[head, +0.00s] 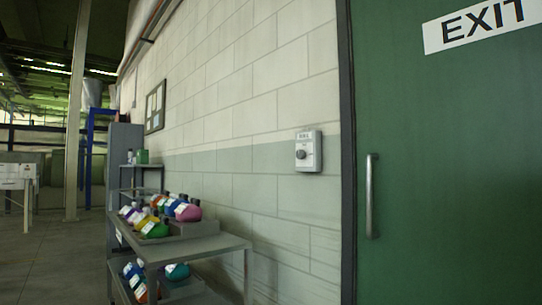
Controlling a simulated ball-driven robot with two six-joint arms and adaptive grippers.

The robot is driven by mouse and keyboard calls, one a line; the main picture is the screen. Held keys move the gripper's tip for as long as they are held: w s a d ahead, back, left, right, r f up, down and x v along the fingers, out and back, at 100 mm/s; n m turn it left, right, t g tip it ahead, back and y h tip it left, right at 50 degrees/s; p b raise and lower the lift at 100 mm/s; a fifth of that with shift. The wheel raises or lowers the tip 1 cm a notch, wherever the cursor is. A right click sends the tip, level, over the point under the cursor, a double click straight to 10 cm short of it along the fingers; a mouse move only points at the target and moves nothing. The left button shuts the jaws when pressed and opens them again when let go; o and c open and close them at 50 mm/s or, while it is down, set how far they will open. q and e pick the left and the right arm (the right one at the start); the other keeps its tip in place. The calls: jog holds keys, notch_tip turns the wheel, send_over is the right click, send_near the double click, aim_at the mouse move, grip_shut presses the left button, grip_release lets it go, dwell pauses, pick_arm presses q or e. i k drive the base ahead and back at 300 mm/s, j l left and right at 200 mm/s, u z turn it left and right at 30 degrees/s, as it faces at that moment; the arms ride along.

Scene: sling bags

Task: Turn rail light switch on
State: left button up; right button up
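A small label sits above the knob, too small to read for certain. I cannot tell from the knob whether the switch is on or off. Neither of my grippers shows in the head view.
A grey metal table (205,245) with colourful bottles (160,215) on it and below stands against the wall, left of and lower than the switch. The green door (445,170) with a metal handle (372,196) and an EXIT sign (480,25) fills the right. Open floor (50,255) lies left.

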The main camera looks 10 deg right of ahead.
aim_at(300, 154)
jog(key=i+j, duration=0.25)
jog(key=i, duration=0.25)
jog(key=i+j+u, duration=0.1)
jog(key=i+j, duration=0.15)
jog(key=i, duration=0.2)
